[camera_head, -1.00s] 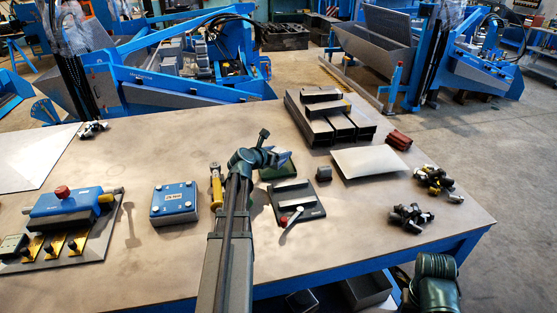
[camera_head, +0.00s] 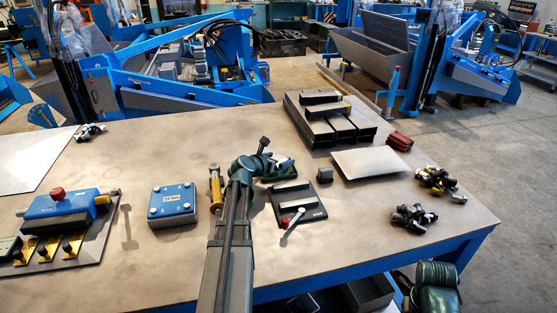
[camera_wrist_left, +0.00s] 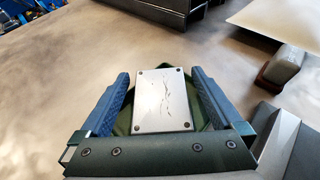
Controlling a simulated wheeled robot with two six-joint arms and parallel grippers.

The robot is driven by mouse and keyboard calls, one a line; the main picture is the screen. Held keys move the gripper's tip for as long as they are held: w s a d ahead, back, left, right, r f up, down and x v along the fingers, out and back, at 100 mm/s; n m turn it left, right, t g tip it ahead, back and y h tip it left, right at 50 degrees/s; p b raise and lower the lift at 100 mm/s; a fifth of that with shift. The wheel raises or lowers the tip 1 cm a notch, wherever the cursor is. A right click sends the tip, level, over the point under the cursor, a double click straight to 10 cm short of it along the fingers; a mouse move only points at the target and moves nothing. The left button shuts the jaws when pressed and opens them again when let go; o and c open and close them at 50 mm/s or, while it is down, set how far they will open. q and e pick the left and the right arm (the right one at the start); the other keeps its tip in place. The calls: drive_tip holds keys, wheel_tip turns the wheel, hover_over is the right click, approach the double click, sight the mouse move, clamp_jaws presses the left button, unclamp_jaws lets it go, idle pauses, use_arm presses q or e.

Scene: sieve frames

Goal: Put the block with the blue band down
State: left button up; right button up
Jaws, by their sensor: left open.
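My left gripper (camera_head: 277,166) is open over the middle of the table. In the left wrist view, its two blue fingers (camera_wrist_left: 160,76) stand apart on either side of a silver plate with corner screws (camera_wrist_left: 162,100) on a green base. I cannot tell whether the fingers touch that base. A small dark block (camera_head: 325,175) stands on the table just right of the gripper. In the wrist view this block (camera_wrist_left: 283,66) has a grey top and brownish side. I see no blue band on any block. My right gripper is not in view.
A dark plate with a red-tipped lever (camera_head: 298,203) lies in front. A blue box (camera_head: 173,205) and yellow-handled tool (camera_head: 215,187) are left. Grey channels (camera_head: 330,125), a pale sheet (camera_head: 370,161) and loose fittings (camera_head: 412,217) are right.

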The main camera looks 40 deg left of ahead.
use_arm(q)
drive_tip(key=shift+r, duration=0.2)
drive_tip(key=p+v, duration=0.4)
drive_tip(key=v, duration=0.6)
drive_tip(key=shift+s, duration=0.25)
drive_tip(key=shift+p+v, duration=0.4)
drive_tip(key=shift+v, duration=0.35)
drive_tip(key=shift+r, duration=0.1)
